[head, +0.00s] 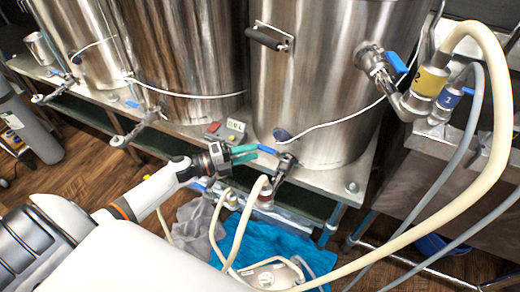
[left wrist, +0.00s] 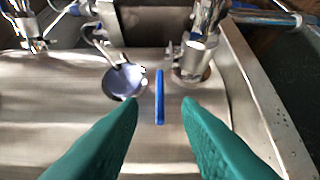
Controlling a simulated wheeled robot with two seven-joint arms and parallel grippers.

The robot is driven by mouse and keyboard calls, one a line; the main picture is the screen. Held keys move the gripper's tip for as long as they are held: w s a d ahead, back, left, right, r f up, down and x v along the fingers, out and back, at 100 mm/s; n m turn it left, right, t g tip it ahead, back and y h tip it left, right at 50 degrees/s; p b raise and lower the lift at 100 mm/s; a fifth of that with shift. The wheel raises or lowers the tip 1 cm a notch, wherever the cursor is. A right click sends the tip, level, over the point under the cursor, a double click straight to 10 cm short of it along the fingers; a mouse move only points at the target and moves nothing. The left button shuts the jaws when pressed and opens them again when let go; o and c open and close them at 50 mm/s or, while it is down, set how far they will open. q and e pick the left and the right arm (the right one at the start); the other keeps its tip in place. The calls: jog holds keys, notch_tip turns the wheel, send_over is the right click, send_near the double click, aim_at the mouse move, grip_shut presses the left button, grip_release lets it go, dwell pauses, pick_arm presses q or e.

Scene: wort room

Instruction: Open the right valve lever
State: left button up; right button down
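A blue valve lever (head: 267,149) sits on the metal outlet valve (head: 285,165) low at the front of the right-hand steel tank. My left gripper (head: 257,151) reaches it from the left, with its green fingers pointing at the lever. In the left wrist view the fingers (left wrist: 160,103) are apart, and the thin blue lever (left wrist: 159,97) shows upright in the gap between their tips. Nothing is gripped, and I cannot tell whether a finger touches the lever. Another blue lever (head: 396,62) is on the upper right fitting of the same tank. My right gripper is not in view.
Pale hoses (head: 480,185) loop down on the right. A small control box with buttons (head: 226,132) sits on the steel stand left of the valve. A blue cloth (head: 260,245) and a pump (head: 273,275) lie below. More tanks (head: 185,60) with outlet valves stand left.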

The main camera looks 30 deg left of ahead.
aim_at(261, 150)
pick_arm(q)
jog(key=x, duration=0.3)
jog(key=shift+w+d, duration=0.2)
jog(key=shift+w, duration=0.05)
grip_shut()
